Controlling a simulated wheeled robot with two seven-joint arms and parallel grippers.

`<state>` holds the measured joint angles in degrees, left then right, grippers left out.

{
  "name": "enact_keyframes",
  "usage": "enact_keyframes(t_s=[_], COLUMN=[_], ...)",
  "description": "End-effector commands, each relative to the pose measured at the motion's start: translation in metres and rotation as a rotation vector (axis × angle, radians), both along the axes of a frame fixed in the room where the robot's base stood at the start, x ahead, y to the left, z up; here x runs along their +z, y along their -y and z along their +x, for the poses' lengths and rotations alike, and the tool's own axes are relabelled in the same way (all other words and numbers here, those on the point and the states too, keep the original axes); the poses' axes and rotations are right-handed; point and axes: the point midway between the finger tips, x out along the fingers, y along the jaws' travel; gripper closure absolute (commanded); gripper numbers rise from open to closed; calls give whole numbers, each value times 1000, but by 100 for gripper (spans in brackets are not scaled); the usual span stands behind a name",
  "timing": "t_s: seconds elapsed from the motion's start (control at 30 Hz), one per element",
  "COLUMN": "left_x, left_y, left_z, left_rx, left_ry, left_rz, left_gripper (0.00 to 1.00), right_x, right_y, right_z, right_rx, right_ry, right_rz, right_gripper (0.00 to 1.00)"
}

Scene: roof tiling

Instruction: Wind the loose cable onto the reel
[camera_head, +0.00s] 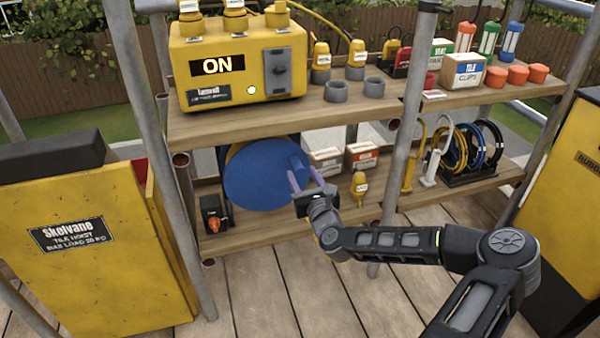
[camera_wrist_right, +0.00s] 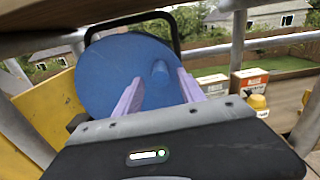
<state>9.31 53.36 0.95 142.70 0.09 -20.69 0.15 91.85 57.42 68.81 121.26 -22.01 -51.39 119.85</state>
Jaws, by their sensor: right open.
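The reel (camera_head: 258,178) is a blue disc on the lower shelf, with a blue crank knob (camera_head: 298,163) on its right side. A bit of yellow shows behind its upper left rim, perhaps cable. The reel (camera_wrist_right: 110,75) also fills the middle left of the right wrist view, its knob (camera_wrist_right: 160,71) between the finger lines. My right gripper (camera_head: 303,177) is open, its pale purple fingers pointing at the knob. Whether they reach around the knob or stop short, I cannot tell. No loose cable end shows clearly. My left gripper is out of view.
The upper shelf (camera_head: 400,110) hangs over the reel and bears a yellow box (camera_head: 240,70) reading ON. A scaffold pole (camera_head: 408,120) rises near my right arm. Coiled cables (camera_head: 470,148) stand further right.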

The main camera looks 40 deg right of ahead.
Motion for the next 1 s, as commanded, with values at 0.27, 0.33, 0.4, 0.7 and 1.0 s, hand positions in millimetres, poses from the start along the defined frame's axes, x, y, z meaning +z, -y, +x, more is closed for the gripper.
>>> enact_keyframes(t_s=[0.27,0.33,0.4,0.7,1.0], left_x=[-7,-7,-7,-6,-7], left_y=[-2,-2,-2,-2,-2], left_z=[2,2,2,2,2], left_rx=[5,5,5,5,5], left_ry=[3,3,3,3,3], left_rz=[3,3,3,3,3], left_gripper=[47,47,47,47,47], right_x=[0,0,1,0,0], right_y=[9,10,10,10,10], right_z=[28,29,29,28,28], right_rx=[0,0,0,0,0], right_ry=[2,1,1,1,1], right_rz=[-1,0,0,0,0], right_gripper=[53,53,53,67,92])
